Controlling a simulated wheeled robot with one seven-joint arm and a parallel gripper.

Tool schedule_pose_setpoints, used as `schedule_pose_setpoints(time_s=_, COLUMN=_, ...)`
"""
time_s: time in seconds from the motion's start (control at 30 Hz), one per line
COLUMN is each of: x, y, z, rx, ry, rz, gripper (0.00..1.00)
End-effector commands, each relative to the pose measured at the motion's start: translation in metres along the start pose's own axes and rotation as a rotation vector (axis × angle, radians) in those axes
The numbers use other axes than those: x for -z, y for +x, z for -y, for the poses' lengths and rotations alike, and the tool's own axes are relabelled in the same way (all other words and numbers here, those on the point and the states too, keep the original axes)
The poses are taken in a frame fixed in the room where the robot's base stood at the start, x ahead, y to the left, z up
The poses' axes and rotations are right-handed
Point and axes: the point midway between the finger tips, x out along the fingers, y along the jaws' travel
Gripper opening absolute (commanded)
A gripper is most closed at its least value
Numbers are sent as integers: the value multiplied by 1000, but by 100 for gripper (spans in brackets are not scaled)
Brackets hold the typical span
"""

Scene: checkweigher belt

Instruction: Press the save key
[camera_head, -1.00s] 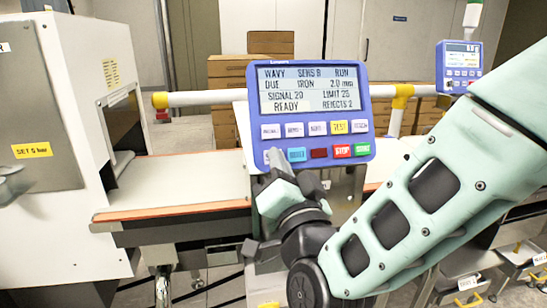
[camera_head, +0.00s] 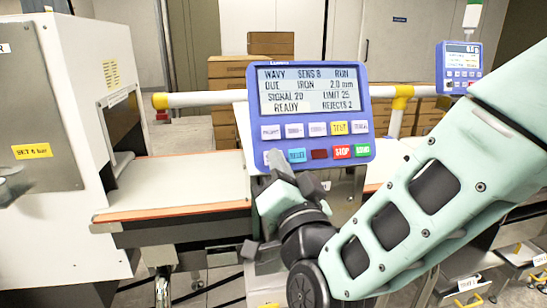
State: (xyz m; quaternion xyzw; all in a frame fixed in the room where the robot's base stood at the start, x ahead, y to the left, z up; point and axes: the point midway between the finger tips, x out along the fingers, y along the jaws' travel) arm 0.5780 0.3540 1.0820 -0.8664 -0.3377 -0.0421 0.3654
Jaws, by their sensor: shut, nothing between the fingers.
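The blue control panel (camera_head: 252,110) faces me, with a lit screen (camera_head: 312,90) reading WAVY, SENS 8, RUN and READY. Under the screen are two rows of keys. The lower row shows a blue key (camera_head: 297,155), a dark red key (camera_head: 319,154), a red STOP key (camera_head: 342,152) and a green key (camera_head: 362,150). A pale key at the lower left is partly hidden by my gripper; its label is not readable, and no other key reads save. My gripper (camera_head: 276,166) is shut and empty, its tips at that key. I cannot tell whether they touch it.
A pale belt (camera_head: 185,182) with orange edges runs left of the panel into a white machine (camera_head: 75,130). A white rail (camera_head: 205,98) passes behind the panel. A second blue panel (camera_head: 460,68) stands at the right. Cardboard boxes (camera_head: 225,70) are stacked behind.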

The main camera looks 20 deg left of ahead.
Motion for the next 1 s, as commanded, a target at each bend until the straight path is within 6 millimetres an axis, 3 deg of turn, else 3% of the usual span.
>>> schedule_pose_setpoints(time_s=1.0, x=-5, y=6, z=-5, rx=0, ry=0, rz=0, gripper=0)
